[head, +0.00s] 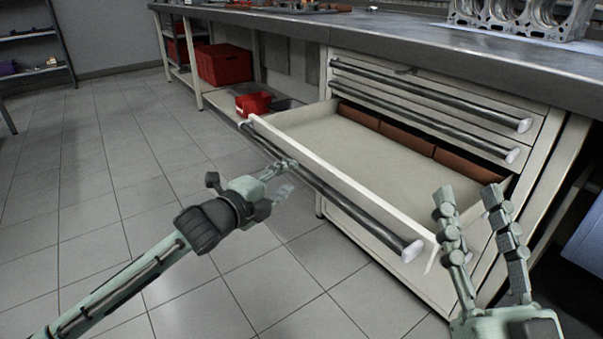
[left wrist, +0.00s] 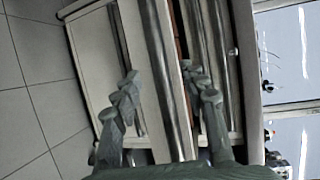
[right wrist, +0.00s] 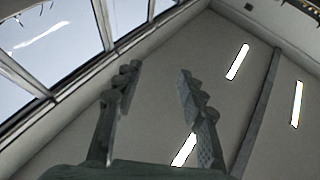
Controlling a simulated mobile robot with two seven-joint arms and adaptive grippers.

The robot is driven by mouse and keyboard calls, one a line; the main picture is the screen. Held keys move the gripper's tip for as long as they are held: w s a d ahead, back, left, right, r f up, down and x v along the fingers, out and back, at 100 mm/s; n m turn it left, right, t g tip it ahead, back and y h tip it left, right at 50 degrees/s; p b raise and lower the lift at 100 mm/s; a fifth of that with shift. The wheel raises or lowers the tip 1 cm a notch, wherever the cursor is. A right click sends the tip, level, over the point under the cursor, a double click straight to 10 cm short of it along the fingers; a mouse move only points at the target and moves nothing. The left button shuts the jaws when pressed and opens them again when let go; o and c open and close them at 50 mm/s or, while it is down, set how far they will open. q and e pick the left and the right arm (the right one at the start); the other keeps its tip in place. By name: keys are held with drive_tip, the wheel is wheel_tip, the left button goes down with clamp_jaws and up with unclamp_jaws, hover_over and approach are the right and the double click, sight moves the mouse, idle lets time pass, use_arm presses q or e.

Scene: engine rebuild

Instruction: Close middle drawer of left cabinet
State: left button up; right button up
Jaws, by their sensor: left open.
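The middle drawer (head: 370,160) of the cabinet under the workbench is pulled far out. Its front carries a long grey bar handle (head: 350,213) with pale end caps. My left gripper (head: 288,178) is open beside the drawer front, near the handle's far half. In the left wrist view, the drawer front and its bar (left wrist: 168,80) run between the spread fingers; I cannot tell whether they touch. My right gripper (head: 468,192) is open and empty, its fingers upward near the handle's near end. In the right wrist view its fingers (right wrist: 158,75) have only ceiling and windows behind them.
Shut drawers with bar handles (head: 430,105) are above the open one. Brown dividers or boxes (head: 405,140) line the drawer's back. Red bins (head: 222,64) stand on the lower shelf. The workbench (head: 400,38) overhangs the cabinet. The tiled floor at left is clear.

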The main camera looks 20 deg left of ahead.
sight(297, 172)
use_arm(q)
drive_tip(key=x, duration=0.5)
drive_tip(key=shift+b, duration=0.3)
drive_tip(key=shift+c, duration=0.2)
clamp_jaws()
